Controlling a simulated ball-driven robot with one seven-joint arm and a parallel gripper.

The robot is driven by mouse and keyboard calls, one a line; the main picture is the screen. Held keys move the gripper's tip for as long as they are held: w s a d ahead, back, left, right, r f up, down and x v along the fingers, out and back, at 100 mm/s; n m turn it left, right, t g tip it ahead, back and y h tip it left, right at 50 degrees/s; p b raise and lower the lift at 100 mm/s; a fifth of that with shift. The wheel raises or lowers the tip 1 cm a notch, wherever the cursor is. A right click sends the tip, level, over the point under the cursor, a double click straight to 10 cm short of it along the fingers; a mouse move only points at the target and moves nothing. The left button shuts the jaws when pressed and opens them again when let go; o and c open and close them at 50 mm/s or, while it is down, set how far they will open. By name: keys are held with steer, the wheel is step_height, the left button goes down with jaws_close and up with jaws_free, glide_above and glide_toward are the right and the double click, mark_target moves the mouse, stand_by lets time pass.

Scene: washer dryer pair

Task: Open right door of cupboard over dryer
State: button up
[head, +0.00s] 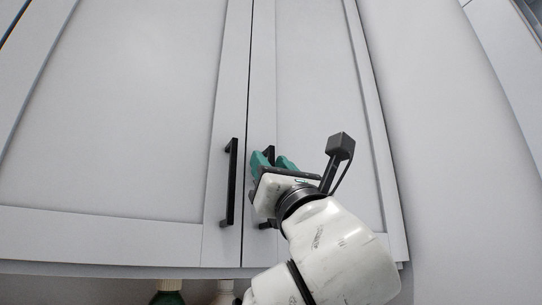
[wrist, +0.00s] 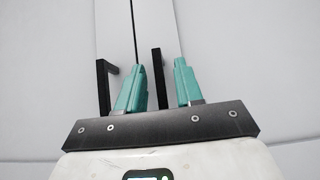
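The cupboard's right door (head: 312,80) is a pale grey framed panel and looks closed, level with the left door along the seam. Its black bar handle (head: 268,153) is mostly hidden behind my gripper (head: 275,161) in the head view. In the wrist view the right handle (wrist: 158,75) stands upright between the two teal fingers of my gripper (wrist: 160,66). The fingers are apart, with a gap visible on each side of the handle. How deep the handle sits between them is hard to tell.
The left door (head: 120,110) is closed. Its black handle (head: 231,182) stands close to the left of my gripper and also shows in the wrist view (wrist: 104,85). A plain wall (head: 460,150) is on the right. A green bottle (head: 168,292) and a white one (head: 224,292) stand below the cupboard.

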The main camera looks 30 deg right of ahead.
steer(key=shift+w+r, duration=0.2)
steer(key=shift+r, duration=0.05)
steer(key=shift+c, duration=0.4)
jaws_close()
